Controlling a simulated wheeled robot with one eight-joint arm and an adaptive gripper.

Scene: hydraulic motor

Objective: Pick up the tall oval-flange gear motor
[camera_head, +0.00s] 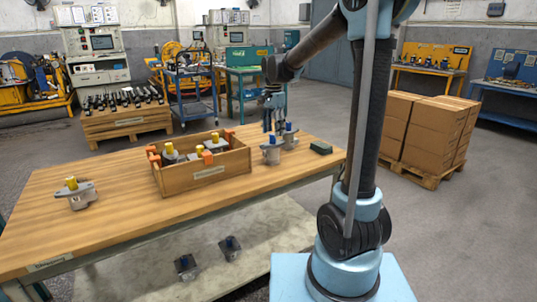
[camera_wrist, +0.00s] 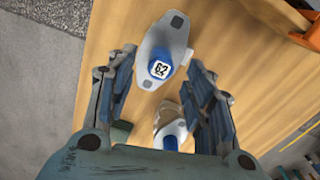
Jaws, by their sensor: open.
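Two grey motors with blue caps stand close together on the table's right part: a nearer one (camera_head: 271,151) and one just behind it to the right (camera_head: 290,138). In the wrist view, a motor with a long oval flange (camera_wrist: 163,52) and a blue cap marked 62 stands at top middle. A second blue-capped motor (camera_wrist: 170,128) is lower, partly hidden by my gripper. My gripper (camera_head: 273,126) points down above the blue-capped pair, open and empty. In the wrist view, its fingertips (camera_wrist: 162,60) lie on either side of the oval-flange motor's lower part.
A wooden crate (camera_head: 205,176) with orange corners holds several yellow-capped motors. Another yellow-capped motor (camera_head: 78,194) stands at the table's left. A dark green box (camera_head: 321,147) lies at the right edge. Bare tabletop (camera_head: 130,215) lies between.

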